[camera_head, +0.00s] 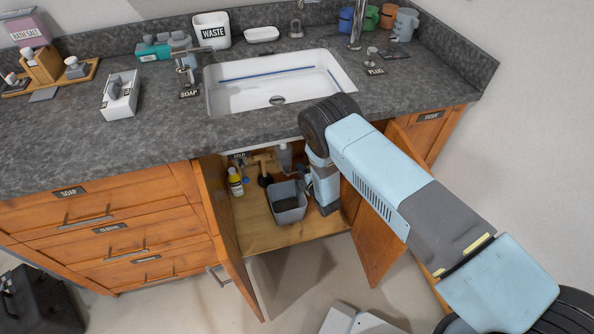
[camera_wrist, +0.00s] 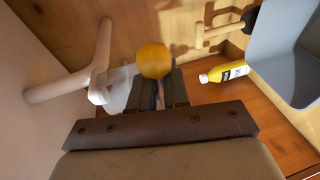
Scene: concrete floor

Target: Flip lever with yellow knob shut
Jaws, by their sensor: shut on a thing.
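The round yellow knob (camera_wrist: 153,60) shows in the wrist view right at the fingertips of my gripper (camera_wrist: 158,86). My gripper is shut on the lever with this knob; the fingers hide most of the lever's stem. White pipework (camera_wrist: 95,70) stands just to the left of the knob in the wrist view. In the head view my arm reaches down into the open cabinet under the sink, and its wrist (camera_head: 325,187) is inside. The knob and my fingertips are hidden there.
In the cabinet stand a grey bin (camera_head: 288,214) and a yellow bottle (camera_head: 235,182), left of my wrist. The left door (camera_head: 221,222) and right door (camera_head: 376,240) are open on either side of my arm. The white sink (camera_head: 280,99) and countertop are above.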

